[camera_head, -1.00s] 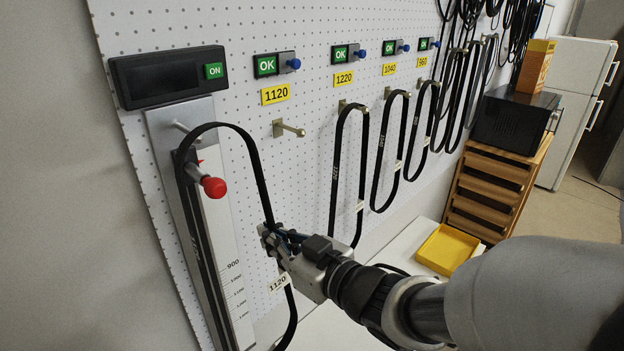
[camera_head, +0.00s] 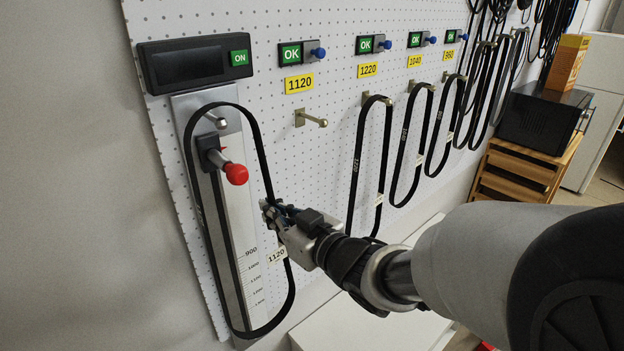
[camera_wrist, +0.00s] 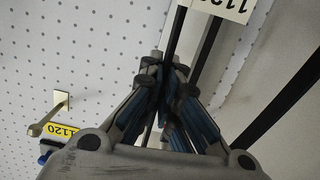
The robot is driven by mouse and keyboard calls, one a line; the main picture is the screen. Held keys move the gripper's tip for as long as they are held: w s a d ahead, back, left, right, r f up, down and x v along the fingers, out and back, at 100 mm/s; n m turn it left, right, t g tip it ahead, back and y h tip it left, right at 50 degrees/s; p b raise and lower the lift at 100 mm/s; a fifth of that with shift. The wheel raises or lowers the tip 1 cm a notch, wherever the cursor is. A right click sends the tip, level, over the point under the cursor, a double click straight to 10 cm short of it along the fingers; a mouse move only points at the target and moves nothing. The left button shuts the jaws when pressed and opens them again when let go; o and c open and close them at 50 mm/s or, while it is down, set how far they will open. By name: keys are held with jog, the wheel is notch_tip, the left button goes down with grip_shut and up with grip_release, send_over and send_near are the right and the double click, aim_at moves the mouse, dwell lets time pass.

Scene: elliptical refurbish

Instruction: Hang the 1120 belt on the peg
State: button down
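The 1120 belt (camera_head: 262,150) is a black loop with a white 1120 tag (camera_head: 277,255). In the head view it forms a long, slack oval in front of the measuring scale (camera_head: 232,215), framing the upper pin (camera_head: 213,119) and the red-knobbed slider (camera_head: 236,174). I cannot tell whether it touches them. My gripper (camera_head: 268,208) is shut on the belt's right strand, just above the tag. In the wrist view the fingers (camera_wrist: 165,72) close around the strand, near the tag (camera_wrist: 228,8). The 1120 peg (camera_head: 312,119) is empty, up and right of my gripper.
Belts hang on the 1220 (camera_head: 386,140), 1040 (camera_head: 407,150) and 960 pegs to the right. Green OK displays sit above the pegs. A wooden drawer unit (camera_head: 520,170) with a black box (camera_head: 540,118) stands further right. A white surface (camera_head: 365,325) lies below.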

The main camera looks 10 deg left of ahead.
jog(key=shift+w+a+f+b, duration=0.8)
jog(key=shift+a+f+b, duration=0.15)
jog(key=shift+a+b, duration=0.1)
jog(key=c, duration=2.3)
grip_release()
jog(key=o, duration=0.6)
